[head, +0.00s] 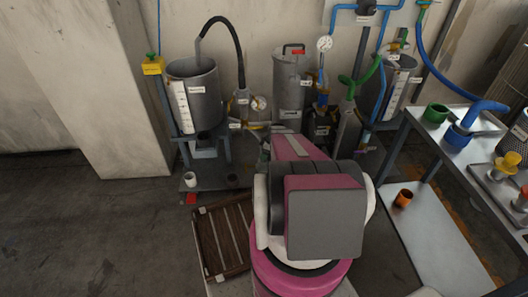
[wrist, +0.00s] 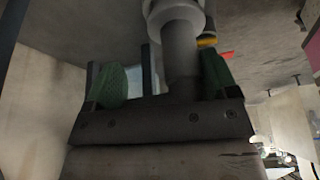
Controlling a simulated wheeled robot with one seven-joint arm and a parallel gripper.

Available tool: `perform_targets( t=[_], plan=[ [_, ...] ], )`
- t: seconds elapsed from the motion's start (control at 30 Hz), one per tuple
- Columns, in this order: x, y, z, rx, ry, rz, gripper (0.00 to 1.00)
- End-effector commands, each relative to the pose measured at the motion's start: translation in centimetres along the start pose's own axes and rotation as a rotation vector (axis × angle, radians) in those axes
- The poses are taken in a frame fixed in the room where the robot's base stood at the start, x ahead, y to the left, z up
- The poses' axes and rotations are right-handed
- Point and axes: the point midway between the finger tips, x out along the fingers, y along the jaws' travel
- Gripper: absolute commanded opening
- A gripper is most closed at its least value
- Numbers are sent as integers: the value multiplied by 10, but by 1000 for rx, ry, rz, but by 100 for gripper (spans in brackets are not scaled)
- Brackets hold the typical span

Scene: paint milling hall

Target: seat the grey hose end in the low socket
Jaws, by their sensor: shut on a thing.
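My gripper (wrist: 162,72), with green finger pads, shows in the wrist view. It is shut on a grey cylindrical piece (wrist: 181,50), which I take to be the grey hose end. The piece lies close to the right-hand finger, and a paler round collar (wrist: 173,14) sits at its upper end. In the head view my own arm hides the gripper and the held piece. I cannot make out the low socket for certain in either view, nor whether the piece touches it.
A grey tank (head: 205,98) with a black hose (head: 226,23) stands at the back left, and a grey canister (head: 291,82) at the centre. A wooden slatted pallet (head: 221,244) lies at front left. A steel bench (head: 431,133) stands at right. The left floor is clear.

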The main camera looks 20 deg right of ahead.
Motion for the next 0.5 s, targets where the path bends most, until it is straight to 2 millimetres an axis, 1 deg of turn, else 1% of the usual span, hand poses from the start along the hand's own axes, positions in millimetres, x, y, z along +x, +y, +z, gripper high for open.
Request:
perform_targets(
  t=[0.3, 0.5],
  plan=[
    [7, 0, 2, 0, 1, 0, 5],
    [8, 0, 3, 0, 1, 0, 5]
  ],
)
